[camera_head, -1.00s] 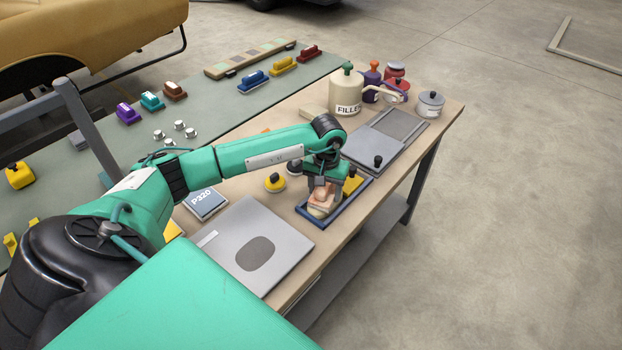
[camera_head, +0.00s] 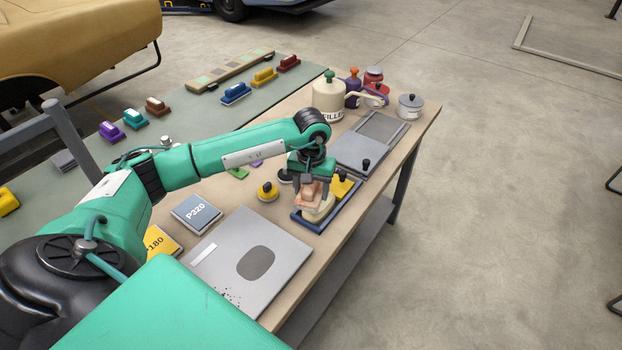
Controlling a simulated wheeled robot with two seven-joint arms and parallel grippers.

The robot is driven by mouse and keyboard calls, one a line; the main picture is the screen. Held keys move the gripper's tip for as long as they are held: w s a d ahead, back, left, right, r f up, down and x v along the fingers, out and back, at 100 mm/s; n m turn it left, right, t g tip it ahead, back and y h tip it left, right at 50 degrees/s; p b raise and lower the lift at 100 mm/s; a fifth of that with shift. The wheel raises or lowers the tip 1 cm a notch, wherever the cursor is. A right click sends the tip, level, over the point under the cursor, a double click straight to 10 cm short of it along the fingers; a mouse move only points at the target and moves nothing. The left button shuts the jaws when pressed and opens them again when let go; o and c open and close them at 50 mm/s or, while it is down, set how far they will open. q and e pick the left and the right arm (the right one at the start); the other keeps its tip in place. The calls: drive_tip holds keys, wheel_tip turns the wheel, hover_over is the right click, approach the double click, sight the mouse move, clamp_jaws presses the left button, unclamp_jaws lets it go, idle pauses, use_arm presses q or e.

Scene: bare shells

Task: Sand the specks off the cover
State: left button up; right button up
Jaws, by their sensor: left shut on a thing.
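The cover (camera_head: 285,248) is a flat grey panel on the near part of the bench, with a dark oval patch (camera_head: 255,263) and a small white strip. Dark specks (camera_head: 229,296) show near its front left edge, partly behind my own body. My left gripper (camera_head: 313,198) points down over the blue-rimmed tray (camera_head: 341,216), beyond the cover. It is shut on a pinkish-tan block with a pale underside (camera_head: 318,212). Whether the block touches the tray floor I cannot tell. A yellow block (camera_head: 340,187) with a dark knob sits in the same tray. My right gripper is not in view.
Pads marked P320 (camera_head: 196,212) and P180 (camera_head: 159,242) lie left of the cover. A grey lidded panel (camera_head: 360,152), the filler pot (camera_head: 328,100) and several tins stand farther back.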

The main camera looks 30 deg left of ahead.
use_arm(q)
drive_tip(key=shift+r+p, duration=0.3)
drive_tip(key=shift+r, duration=0.75)
